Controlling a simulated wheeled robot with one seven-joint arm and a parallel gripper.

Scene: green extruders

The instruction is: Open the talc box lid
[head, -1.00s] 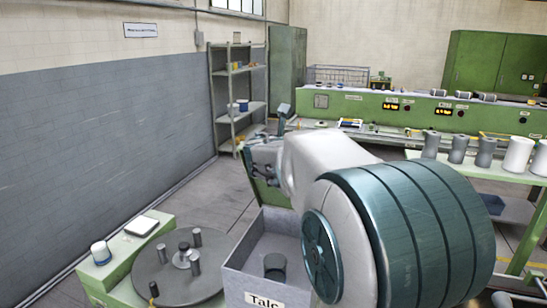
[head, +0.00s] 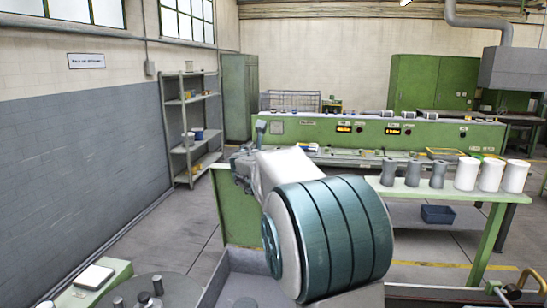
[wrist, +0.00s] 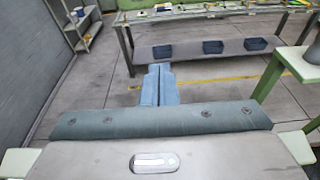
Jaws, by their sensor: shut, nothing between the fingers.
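The grey talc box (head: 218,290) is at the bottom edge of the head view, largely cut off and partly behind my arm. A green panel (head: 240,215) stands upright at the far side of the box. It looks like the raised lid, but my arm hides part of it. My gripper (head: 261,130) is above the panel's top edge. In the wrist view my gripper (wrist: 158,72) has its fingers together, with nothing between them. Contact with the panel cannot be told.
A green table (head: 470,190) with grey and white canisters stands to the right. A green control console (head: 380,135) runs across the back, with shelves (head: 190,130) at left. A round grey turntable (head: 180,290) is left of the box.

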